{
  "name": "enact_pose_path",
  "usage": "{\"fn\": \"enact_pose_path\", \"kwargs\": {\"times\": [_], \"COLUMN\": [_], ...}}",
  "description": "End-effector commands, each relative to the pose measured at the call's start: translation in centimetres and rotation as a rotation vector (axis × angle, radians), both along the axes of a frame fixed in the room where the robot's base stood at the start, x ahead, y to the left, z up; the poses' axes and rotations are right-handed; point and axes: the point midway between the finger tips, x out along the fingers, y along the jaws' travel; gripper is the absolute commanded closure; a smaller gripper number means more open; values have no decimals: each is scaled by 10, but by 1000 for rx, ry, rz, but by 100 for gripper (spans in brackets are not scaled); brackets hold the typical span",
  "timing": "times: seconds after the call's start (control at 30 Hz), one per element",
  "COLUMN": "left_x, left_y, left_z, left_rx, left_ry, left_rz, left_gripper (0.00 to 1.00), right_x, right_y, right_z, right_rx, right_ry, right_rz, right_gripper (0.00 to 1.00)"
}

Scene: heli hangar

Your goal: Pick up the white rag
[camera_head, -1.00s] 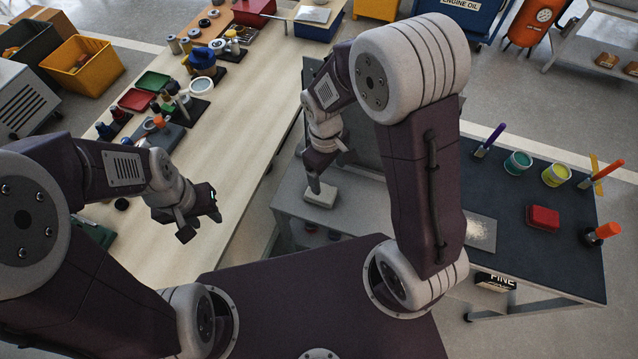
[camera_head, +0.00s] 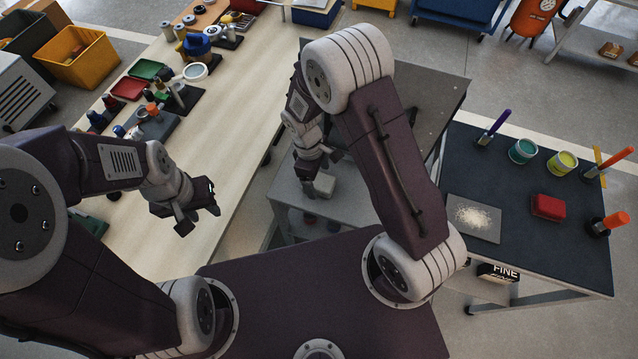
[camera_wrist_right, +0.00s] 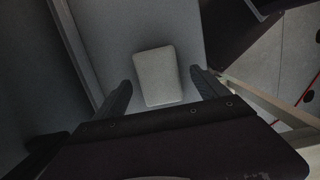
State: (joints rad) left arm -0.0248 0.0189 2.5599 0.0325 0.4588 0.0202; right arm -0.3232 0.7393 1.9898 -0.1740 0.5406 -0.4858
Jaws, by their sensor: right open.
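The white rag (camera_head: 323,187) is a pale folded block on a grey surface (camera_head: 350,205) in the middle of the head view, partly hidden by my right gripper. In the right wrist view the rag (camera_wrist_right: 158,77) lies flat between and beyond the fingers. My right gripper (camera_head: 320,173) is open and empty over the rag; its two fingers (camera_wrist_right: 160,80) stand either side of it, apart from it. My left gripper (camera_head: 199,215) appears open and empty near the long wooden table's right edge.
The long wooden table (camera_head: 235,105) at left carries jars, trays and tools. A dark-topped table (camera_head: 480,160) at right holds a red block (camera_head: 548,207), paint pots and upright tools. A box marked FINE (camera_head: 498,272) sits below it.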

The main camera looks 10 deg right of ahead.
Motion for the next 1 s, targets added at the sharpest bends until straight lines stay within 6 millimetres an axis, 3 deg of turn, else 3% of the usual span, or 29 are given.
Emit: {"fn": "enact_pose_path", "kwargs": {"times": [0.03,0.17,0.7,0.73,0.93,0.97,1.0], "left_x": [0,0,0,0,0,0,0], "left_y": [0,0,0,0,0,0,0], "left_z": [-4,-5,-5,-5,-5,-5,-5], "left_rx": [0,0,0,0,0,0,0], "left_ry": [0,0,0,0,0,0,0], "left_rz": [0,0,0,0,0,0,0], "left_gripper": [64,64,64,64,64,64,64], "right_x": [-2,-2,-2,-2,-2,-2,-2], "right_y": [-2,-3,-3,-3,-3,-3,-3], "right_z": [-11,-23,-25,-25,-25,-25,-25], "right_rx": [-1,0,1,1,1,1,0], "right_ry": [3,1,-1,-1,-1,-1,-2], "right_rz": [0,-1,-1,-1,-1,-1,-1], "right_gripper": [16,16,16,19,75,81,81]}}
